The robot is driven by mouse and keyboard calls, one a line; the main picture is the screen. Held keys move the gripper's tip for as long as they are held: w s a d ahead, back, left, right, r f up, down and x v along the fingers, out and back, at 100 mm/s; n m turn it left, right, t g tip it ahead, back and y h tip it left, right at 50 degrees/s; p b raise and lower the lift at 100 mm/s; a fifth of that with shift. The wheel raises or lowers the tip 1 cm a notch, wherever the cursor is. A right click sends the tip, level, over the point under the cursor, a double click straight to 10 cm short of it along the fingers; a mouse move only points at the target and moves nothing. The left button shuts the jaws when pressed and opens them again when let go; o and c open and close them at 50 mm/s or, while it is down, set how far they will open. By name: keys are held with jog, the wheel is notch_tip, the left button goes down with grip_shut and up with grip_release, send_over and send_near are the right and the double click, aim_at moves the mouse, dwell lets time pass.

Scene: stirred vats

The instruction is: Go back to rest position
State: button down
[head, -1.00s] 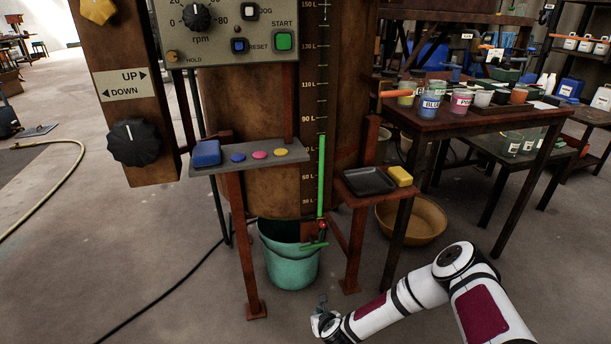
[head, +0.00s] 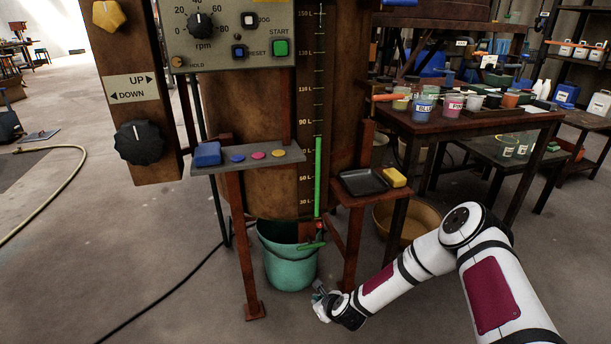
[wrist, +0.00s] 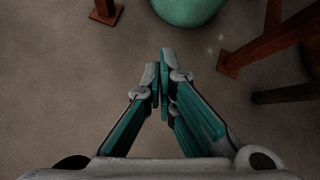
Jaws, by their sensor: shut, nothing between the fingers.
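My gripper (head: 320,289) is low in the head view, in front of and to the right of the teal bucket (head: 290,262), apart from it. In the wrist view my gripper (wrist: 164,58) has its two fingertips together with nothing between them, over the bare floor. The bucket (wrist: 188,8) shows at the top edge of the wrist view. My arm reaches down from the lower right of the head view, bent at the elbow.
The vat (head: 245,105) has a control panel and a green level strip. A small shelf (head: 247,160) holds a blue block and coloured discs. A black tray (head: 364,183) and yellow sponge (head: 394,178) sit on a stand. Its legs are near my arm. Floor in front is clear.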

jog(key=s+d+r+n+g+h, duration=0.1)
jog(key=s+d+r+n+g, duration=0.15)
jog(key=r+n, duration=0.85)
jog(key=s+d+r+n+g, duration=0.2)
jog(key=s+d+r+n, duration=0.15)
jog(key=r, duration=1.35)
jog(key=s+d+r+n+g+h, duration=0.1)
jog(key=s+d+r+n, duration=0.2)
jog(key=s+r, duration=0.4)
jog(key=s+d+r+n+h, duration=0.1)
jog(key=s+d+r+n, duration=0.15)
jog(key=s+r, duration=0.45)
jog(key=s+d+r+n+g, duration=0.15)
jog(key=s+r+n, duration=0.3)
jog(key=s, duration=0.95)
jog(key=s+d+r+n+g, duration=0.1)
jog(key=s+d+r+n, duration=0.3)
jog(key=s, duration=0.9)
notch_tip(320, 180, up, 35)
jog(key=a+t+p, duration=0.1)
jog(key=t+p, duration=0.3)
jog(key=p, duration=2.8)
jog(key=shift+s+a+f+h, duration=0.15)
jog(key=shift+a+h, duration=0.15)
jog(key=shift+h, duration=0.1)
jog(key=shift+a+m, duration=0.1)
jog(key=shift+m, duration=0.15)
